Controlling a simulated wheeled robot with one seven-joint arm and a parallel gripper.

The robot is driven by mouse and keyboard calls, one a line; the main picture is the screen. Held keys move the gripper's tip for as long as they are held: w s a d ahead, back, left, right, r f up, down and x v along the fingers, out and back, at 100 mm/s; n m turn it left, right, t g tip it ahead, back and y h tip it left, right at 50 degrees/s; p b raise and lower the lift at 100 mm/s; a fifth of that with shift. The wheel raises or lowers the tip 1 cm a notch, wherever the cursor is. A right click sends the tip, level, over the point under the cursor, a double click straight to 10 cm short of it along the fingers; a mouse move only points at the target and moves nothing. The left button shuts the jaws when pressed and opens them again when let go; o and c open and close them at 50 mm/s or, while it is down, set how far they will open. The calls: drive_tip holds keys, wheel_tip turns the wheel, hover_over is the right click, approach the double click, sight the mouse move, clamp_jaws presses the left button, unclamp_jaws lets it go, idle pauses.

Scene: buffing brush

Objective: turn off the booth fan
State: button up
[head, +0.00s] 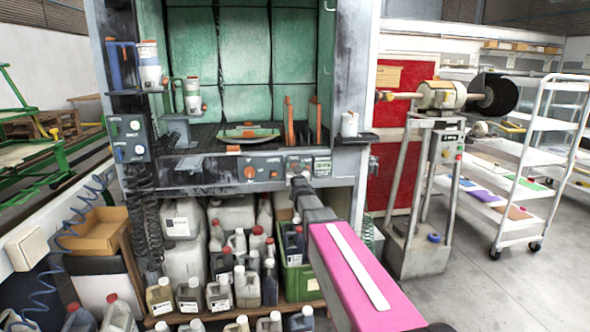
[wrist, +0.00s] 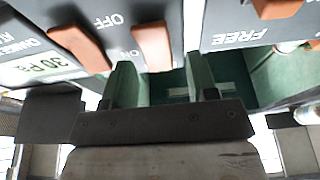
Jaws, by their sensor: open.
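The spray booth's grey control panel (head: 215,172) runs along the front edge below the booth opening. My gripper (head: 298,181) is at its right part and hides some of the controls there. In the wrist view, the panel shows upside down with an orange switch (wrist: 152,46) beside OFF and ON lettering. A second orange switch (wrist: 80,46) is to its left, by a display reading 30 Pa (wrist: 42,68). My gripper (wrist: 160,76) is open and empty, its two green-grey fingers either side of the first switch's lower end. I cannot tell whether they touch it. No fan label is readable.
An orange knob (head: 250,173) is left of my gripper on the panel; another orange control (wrist: 277,8) is near FREE lettering. Several jugs (head: 247,285) crowd under the booth. A buffing machine (head: 442,96) and a white shelf cart (head: 540,150) stand right, with open floor before them.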

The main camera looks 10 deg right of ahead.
drive_tip(key=v, duration=1)
drive_tip(key=shift+s, duration=0.35)
drive_tip(key=shift+f, duration=0.2)
